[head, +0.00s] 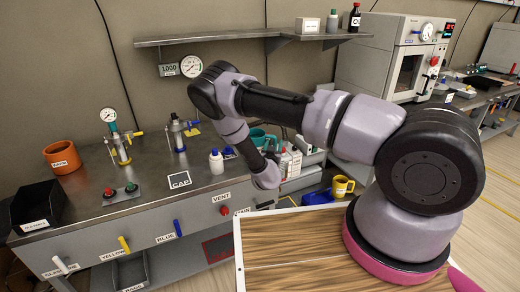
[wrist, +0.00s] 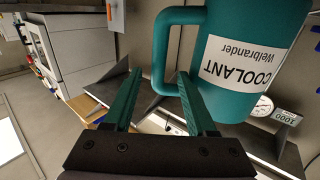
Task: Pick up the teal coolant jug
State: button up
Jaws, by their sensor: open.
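The teal coolant jug (wrist: 232,90) fills the upper right of the wrist view, with a white COOLANT label and its looped handle (wrist: 161,45) on the left. In the head view the jug (head: 257,136) stands near the right end of the steel bench, partly hidden behind my arm. My gripper (wrist: 158,72) is open and empty. Its fingertips lie near the handle, and the handle's lower part shows between them in the wrist view. The right finger overlaps the jug's edge in the picture; I cannot tell whether they touch. My arm hides the gripper's fingers in the head view.
White bottles (head: 289,160) stand beside the jug, close to my arm. A small white bottle (head: 216,161) and valve fittings (head: 176,133) are farther left on the bench. A wall shelf (head: 230,37) runs above. A yellow mug (head: 342,186) sits to the right.

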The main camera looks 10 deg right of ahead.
jog(key=shift+x, duration=1.3)
grip_shut()
jog(key=shift+a+r, duration=0.1)
